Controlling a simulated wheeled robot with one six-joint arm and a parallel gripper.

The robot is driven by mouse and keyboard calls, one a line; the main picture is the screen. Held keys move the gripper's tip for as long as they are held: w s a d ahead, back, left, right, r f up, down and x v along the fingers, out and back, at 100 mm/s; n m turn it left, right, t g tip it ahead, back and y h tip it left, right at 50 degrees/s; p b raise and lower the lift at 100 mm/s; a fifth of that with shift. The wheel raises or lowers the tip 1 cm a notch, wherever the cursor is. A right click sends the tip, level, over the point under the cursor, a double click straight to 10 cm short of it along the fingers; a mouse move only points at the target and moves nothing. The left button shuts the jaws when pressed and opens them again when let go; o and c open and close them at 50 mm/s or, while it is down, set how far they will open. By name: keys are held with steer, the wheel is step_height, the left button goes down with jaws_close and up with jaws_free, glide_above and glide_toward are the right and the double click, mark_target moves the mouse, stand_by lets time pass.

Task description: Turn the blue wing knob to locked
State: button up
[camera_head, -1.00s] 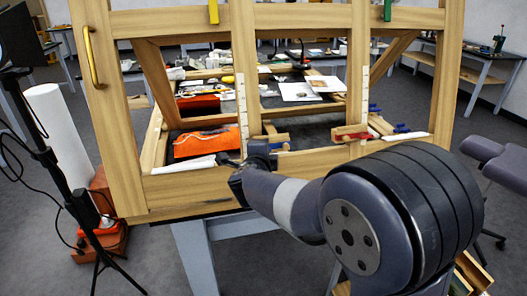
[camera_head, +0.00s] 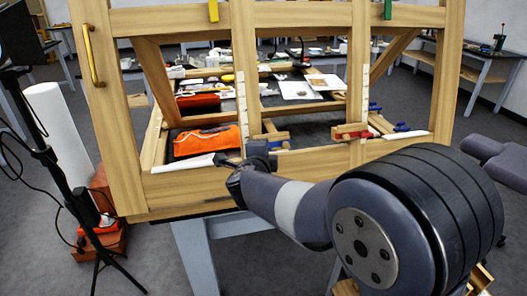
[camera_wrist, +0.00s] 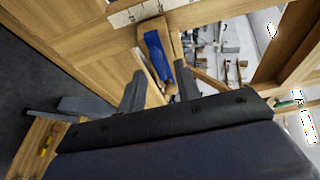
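The blue wing knob (camera_wrist: 157,52) shows in the wrist view as a long blue piece on a wooden block, just past my fingertips. My gripper (camera_wrist: 158,82) is open, with one dark finger to each side of the line to the knob; nothing is held. I cannot tell whether a finger touches it. In the head view, my gripper (camera_head: 248,166) is at the lower rail of the wooden frame, and a small blue bit of the knob (camera_head: 276,144) shows beside it, mostly hidden.
A red knob (camera_head: 350,131) sits farther right on the wooden frame (camera_head: 330,162). A yellow piece (camera_head: 213,10) and a green piece (camera_head: 387,10) are on the top rail. An orange cloth (camera_head: 205,142) lies behind the lower rail. A black stand (camera_head: 48,160) is at left.

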steer(key=v, duration=0.9)
steer(key=shift+s, duration=0.15)
steer(key=a+x, duration=0.1)
steer(key=x, duration=0.9)
steer(key=shift+w+d, duration=0.4)
steer(key=shift+d, duration=0.1)
steer(key=shift+f, duration=0.1)
